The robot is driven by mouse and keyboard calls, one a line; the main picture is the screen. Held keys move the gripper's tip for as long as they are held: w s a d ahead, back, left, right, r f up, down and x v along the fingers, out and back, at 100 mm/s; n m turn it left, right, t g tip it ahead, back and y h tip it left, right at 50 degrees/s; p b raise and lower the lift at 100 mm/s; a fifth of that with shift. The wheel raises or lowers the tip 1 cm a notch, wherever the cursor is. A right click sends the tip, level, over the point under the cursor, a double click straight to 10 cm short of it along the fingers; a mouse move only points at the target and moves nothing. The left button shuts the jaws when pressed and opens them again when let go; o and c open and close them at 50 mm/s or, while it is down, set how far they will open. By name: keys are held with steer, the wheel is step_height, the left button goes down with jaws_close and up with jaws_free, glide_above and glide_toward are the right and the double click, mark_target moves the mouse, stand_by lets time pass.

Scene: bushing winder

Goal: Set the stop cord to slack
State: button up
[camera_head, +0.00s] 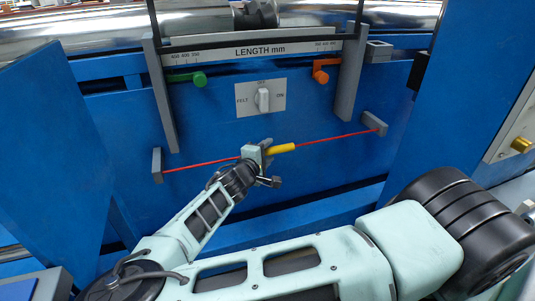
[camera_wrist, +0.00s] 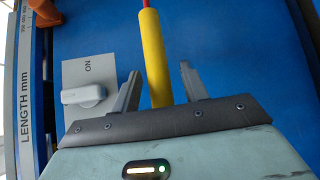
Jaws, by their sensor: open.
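The stop cord (camera_head: 335,137) is a thin red line strung in front of the blue panel between two grey brackets. It looks straight. A yellow grip (camera_head: 281,148) sits on its middle. My gripper (camera_head: 267,147) is at the left end of the yellow grip and hides a little of the cord. In the wrist view, the yellow grip (camera_wrist: 152,50) runs between my two open fingers, with a gap on each side. The red cord (camera_wrist: 147,3) shows at its far end. I cannot tell how deep the grip lies between the fingers.
Above the cord is a white selector plate with a rotary knob (camera_head: 263,99). A green lever (camera_head: 199,79) and an orange lever (camera_head: 321,76) hang below the length scale (camera_head: 262,50). Grey uprights flank the panel. The left bracket (camera_head: 157,165) and right bracket (camera_head: 374,123) stick out.

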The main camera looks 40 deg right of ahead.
steer(key=shift+w+d, duration=0.15)
steer(key=shift+d, duration=0.1)
jaws_close()
steer(key=shift+w+d, duration=0.25)
steer(key=shift+w, duration=0.85)
steer(key=shift+w+d, duration=0.25)
steer(key=shift+w, duration=0.8)
jaws_free()
steer(key=shift+d, duration=0.1)
steer(key=p+v, duration=0.3)
steer(key=v, duration=1.4)
steer(key=shift+s+a, duration=0.2)
